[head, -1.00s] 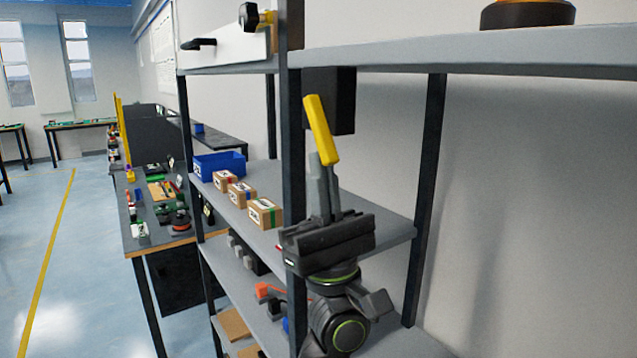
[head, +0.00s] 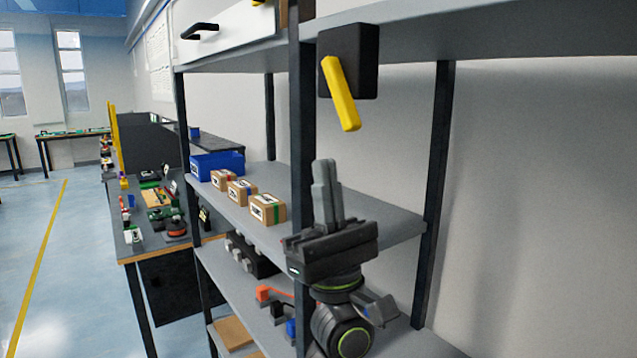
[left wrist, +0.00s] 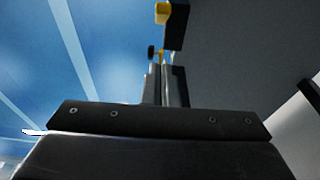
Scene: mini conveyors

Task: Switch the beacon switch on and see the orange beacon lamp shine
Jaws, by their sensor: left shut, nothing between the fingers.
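The beacon switch is a black box (head: 362,62) under the top shelf, with a yellow lever (head: 340,93) slanting down from it. My left gripper (head: 326,166) is shut and empty, fingers pointing up, below the lever's lower end with a visible gap. In the left wrist view, the lever (left wrist: 162,13) and the black box (left wrist: 178,28) show above my finger tips (left wrist: 164,70). The orange beacon lamp is out of view now. My right gripper is not in view.
A dark rack post (head: 302,130) stands just left of my left gripper. The middle shelf (head: 385,222) holds small cardboard boxes (head: 268,209) and a blue bin (head: 217,165). The top shelf (head: 500,35) is overhead. The space by the wall to the right looks clear.

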